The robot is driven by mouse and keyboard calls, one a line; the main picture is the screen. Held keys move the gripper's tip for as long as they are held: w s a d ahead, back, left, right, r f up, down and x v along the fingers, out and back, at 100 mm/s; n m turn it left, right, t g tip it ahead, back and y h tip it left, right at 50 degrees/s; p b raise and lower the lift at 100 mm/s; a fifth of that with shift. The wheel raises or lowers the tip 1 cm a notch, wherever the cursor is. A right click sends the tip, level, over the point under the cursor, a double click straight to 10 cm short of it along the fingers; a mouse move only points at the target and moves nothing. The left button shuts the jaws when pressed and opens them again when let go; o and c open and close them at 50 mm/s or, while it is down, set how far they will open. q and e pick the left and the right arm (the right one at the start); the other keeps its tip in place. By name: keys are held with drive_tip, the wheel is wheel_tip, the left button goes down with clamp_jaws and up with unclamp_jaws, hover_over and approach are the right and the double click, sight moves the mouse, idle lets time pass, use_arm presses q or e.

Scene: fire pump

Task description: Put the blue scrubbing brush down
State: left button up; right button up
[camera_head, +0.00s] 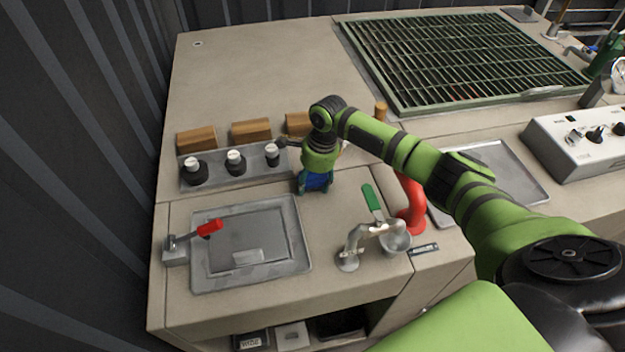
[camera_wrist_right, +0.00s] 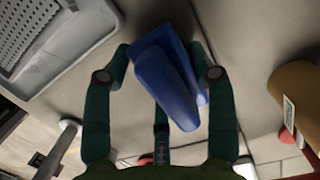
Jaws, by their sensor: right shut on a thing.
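The blue scrubbing brush (camera_wrist_right: 172,80) is between the fingers of my right gripper (camera_wrist_right: 165,75) in the right wrist view. In the head view my right gripper (camera_head: 315,182) points down at the counter, and the blue brush (camera_head: 318,181) shows between its fingers. It is at or just above the counter, between the metal tray on the left and the faucet; I cannot tell whether the brush touches the surface. The gripper is shut on the brush. My left gripper is not in view.
A grey metal tray (camera_head: 207,278) with a red-handled lever (camera_head: 209,229) is at the left. A row of black knobs (camera_head: 235,162) and wooden blocks (camera_head: 251,130) lies behind. A faucet (camera_head: 350,246), a green-handled item (camera_head: 372,200) and a red hose (camera_head: 413,205) stand to the right.

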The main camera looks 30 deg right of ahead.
sight(320, 180)
drive_tip(key=shift+f, duration=0.15)
drive_tip(key=o, duration=1.6)
drive_tip(key=shift+c, duration=0.2)
wheel_tip(320, 180, up, 12)
drive_tip(key=d, duration=0.1)
drive_tip(key=shift+s+d+b, duration=0.25)
drive_tip(key=shift+d+b, duration=0.05)
drive_tip(key=shift+d, duration=0.1)
